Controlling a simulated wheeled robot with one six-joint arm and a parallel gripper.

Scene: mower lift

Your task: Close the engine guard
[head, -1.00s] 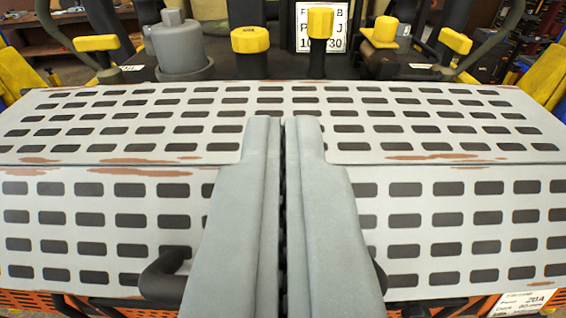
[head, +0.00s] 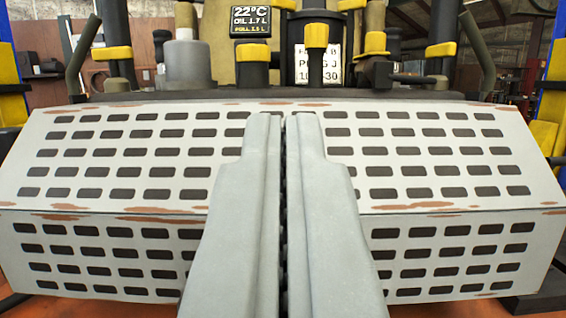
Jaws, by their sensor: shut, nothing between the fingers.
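The engine guard (head: 105,202) is a pale grey slotted cover with worn rusty patches along its edges. It spans nearly the whole width of the head view, with a sloping upper panel and a front panel below a bend line. My gripper (head: 284,117) is shut and empty. Its two long grey fingers reach up the middle of the view in front of the guard and hide its centre. I cannot tell whether the fingers touch it. The guard's handle is not visible now.
Behind the guard stand yellow-capped posts (head: 316,36), a grey cylinder (head: 187,62), a display (head: 251,22) reading 22°C and a white lettered sign (head: 330,64). Yellow and blue lift posts (head: 545,95) flank both sides. A dark block (head: 535,296) lies at the lower right.

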